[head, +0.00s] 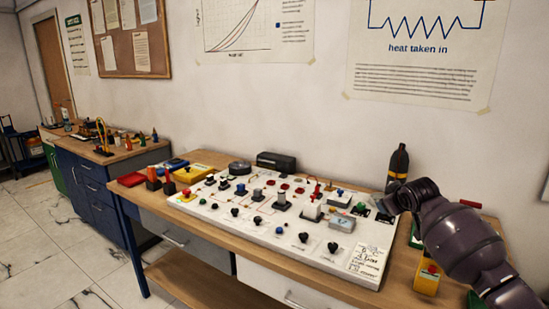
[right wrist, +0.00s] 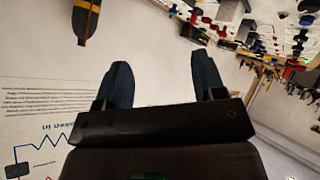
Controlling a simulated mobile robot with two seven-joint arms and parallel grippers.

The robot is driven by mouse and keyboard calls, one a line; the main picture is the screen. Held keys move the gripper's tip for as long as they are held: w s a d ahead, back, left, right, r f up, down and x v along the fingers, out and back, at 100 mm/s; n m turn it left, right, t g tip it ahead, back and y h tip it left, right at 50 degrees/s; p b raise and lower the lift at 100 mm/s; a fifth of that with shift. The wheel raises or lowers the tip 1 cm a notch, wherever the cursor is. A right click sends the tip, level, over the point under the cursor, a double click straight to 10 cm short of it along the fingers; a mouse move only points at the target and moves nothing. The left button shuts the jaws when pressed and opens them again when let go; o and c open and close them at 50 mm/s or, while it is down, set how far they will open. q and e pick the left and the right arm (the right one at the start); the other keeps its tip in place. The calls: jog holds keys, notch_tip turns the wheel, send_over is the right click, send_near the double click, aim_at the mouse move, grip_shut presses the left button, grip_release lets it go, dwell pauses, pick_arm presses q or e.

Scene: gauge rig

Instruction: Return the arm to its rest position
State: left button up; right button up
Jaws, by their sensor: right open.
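My right arm comes in from the right in the head view, over the right end of the wooden table. Its gripper (head: 385,206) is partly hidden behind the wrist, near the black bottle and the right edge of the white board. In the right wrist view my right gripper (right wrist: 158,72) has two dark blue fingers wide apart, with nothing between them but pale wall. That view is upside down. My left gripper is not in view.
The white board (head: 343,257) with several knobs and small parts covers the middle of the wooden table (head: 215,158). A black bottle (head: 398,163) stands behind the gripper. A yellow block (head: 428,278) sits beside my forearm. A blue cabinet (head: 95,200) stands at left.

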jog(key=s+a+f+t+y, duration=0.1)
jog(key=s+a+f+t, duration=0.1)
jog(key=s+a+f, duration=0.5)
jog(key=s+a+f+t+y, duration=0.2)
jog(key=s+f, duration=0.3)
jog(key=s, duration=0.5)
jog(key=s+d+f+m+g+h, duration=0.1)
jog(key=s+f, duration=0.4)
jog(key=s, duration=0.5)
jog(key=s+f+m+g+h, duration=0.1)
jog(key=s+f+m, duration=0.1)
jog(key=s+f, duration=0.4)
jog(key=s+d+f+m+g, duration=0.1)
jog(key=s+f, duration=0.5)
jog(key=s, duration=0.9)
jog(key=shift+d+m+h, duration=0.3)
jog(key=shift+m+h, duration=0.1)
jog(key=shift+w, duration=0.15)
